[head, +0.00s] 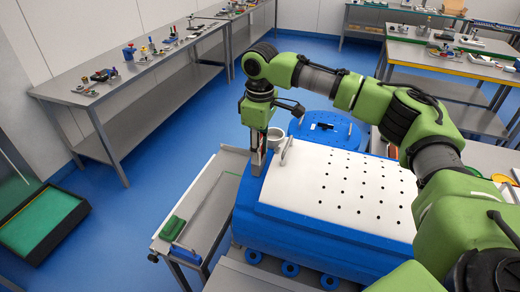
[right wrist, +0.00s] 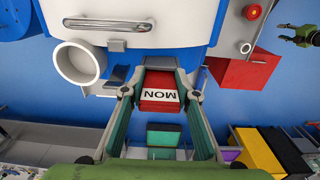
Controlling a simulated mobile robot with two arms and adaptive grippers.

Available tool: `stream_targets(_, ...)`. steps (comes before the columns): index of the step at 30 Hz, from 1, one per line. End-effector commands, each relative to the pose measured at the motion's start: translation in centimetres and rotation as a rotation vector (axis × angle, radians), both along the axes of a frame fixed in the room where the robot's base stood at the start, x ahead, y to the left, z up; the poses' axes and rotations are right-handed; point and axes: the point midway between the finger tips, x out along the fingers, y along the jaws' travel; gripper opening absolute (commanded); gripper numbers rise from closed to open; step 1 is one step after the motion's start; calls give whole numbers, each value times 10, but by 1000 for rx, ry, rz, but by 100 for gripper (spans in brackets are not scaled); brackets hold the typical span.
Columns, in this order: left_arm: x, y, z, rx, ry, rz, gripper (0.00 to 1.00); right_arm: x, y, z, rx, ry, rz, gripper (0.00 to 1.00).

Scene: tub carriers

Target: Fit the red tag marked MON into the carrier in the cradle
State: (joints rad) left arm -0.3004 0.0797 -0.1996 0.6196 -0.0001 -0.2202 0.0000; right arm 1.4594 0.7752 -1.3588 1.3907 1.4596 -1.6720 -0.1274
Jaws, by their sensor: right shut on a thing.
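My right gripper (head: 257,165) reaches down at the left end of a large blue tub (head: 330,228) with a white, perforated top, which may be the carrier. In the right wrist view the right gripper (right wrist: 160,98) is shut on the red tag (right wrist: 160,92). The tag has a white band with MON, upside down in the picture. It is between the fingertips, close to a blue face with a grey metal handle (right wrist: 110,24) above. I cannot tell whether the tag touches the tub, and no slot shows clearly. My left gripper is not in the head view.
A grey bench (head: 212,200) with a green block (head: 173,227) stands left of the tub. Benches line the back; blue floor lies between.

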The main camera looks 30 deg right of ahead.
Motion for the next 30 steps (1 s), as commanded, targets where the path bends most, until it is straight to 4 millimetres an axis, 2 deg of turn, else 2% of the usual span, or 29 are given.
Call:
stream_targets(1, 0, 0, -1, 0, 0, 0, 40, -6, 1, -13, -6, 24, 4, 14)
stream_targets(2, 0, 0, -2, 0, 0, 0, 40, -6, 1, -14, -6, 24, 4, 14)
stream_targets(3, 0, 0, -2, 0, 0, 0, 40, -6, 1, -14, -6, 26, 4, 31)
stream_targets(5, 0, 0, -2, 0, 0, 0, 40, -6, 1, -14, -6, 26, 5, 45)
stream_targets(26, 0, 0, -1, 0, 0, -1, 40, -7, 2, -13, -3, 28, 6, 45)
stream_targets(30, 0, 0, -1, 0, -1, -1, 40, -7, 2, -7, -4, 26, 6, 45)
